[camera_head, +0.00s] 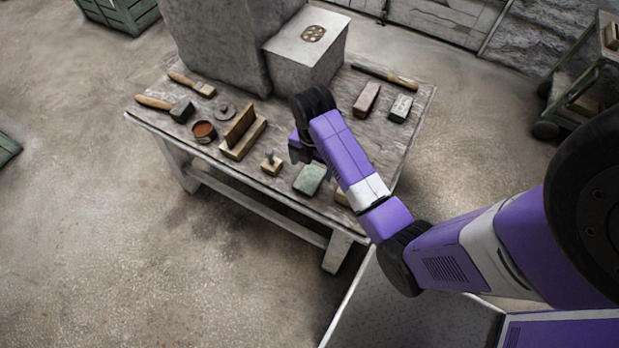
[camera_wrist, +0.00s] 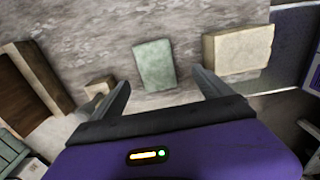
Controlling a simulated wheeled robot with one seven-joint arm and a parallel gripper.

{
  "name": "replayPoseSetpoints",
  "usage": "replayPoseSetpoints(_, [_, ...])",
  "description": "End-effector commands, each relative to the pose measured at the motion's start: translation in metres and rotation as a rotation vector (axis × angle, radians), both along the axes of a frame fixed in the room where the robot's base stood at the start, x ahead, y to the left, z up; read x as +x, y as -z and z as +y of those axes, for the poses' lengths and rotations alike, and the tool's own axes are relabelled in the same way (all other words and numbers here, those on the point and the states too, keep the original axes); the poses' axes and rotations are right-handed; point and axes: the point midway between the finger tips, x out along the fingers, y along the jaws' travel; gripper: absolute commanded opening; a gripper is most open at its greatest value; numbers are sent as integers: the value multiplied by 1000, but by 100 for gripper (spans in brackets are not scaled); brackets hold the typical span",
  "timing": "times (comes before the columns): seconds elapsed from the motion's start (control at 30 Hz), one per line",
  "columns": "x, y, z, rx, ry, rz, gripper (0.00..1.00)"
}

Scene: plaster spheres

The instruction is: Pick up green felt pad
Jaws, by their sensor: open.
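The green felt pad (camera_head: 309,179) is a pale green, flat rectangle lying near the front edge of the wooden table (camera_head: 222,165). In the wrist view the pad (camera_wrist: 154,66) lies flat, beyond and between my two fingers. My gripper (camera_head: 297,150) is above the table behind the pad in the head view, and its fingers show in the wrist view (camera_wrist: 160,86). The fingers are apart with nothing between them, and I see no contact with the pad.
A small wooden block with a knob (camera_head: 271,163) stands left of the pad. A beige block (camera_wrist: 238,50) lies on its other side. A wooden piece with an upright board (camera_head: 241,133) is farther left. A grey stone block (camera_head: 308,50) stands at the back.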

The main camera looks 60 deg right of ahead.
Motion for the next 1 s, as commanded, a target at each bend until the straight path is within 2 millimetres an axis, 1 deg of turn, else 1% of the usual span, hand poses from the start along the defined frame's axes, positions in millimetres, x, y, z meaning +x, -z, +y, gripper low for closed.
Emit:
replayPoseSetpoints(0.03, [-1,7,1,2,1,3,89])
replayPoseSetpoints(0.17, [1,19,0,1,1,2,89])
replayPoseSetpoints(0.4, [7,53,-3,1,3,2,89])
replayPoseSetpoints(0.47, [7,59,-3,1,3,1,89])
replayPoseSetpoints(0.6, [7,64,-3,0,2,-1,89])
replayPoseSetpoints(0.77, [7,64,-3,-1,2,-1,89])
replayPoseSetpoints(0.8, [7,64,-3,-1,2,-1,87])
replayPoseSetpoints(0.97, [7,64,-3,-1,2,-1,56])
replayPoseSetpoints(1.0, [7,64,-3,-1,2,-1,48])
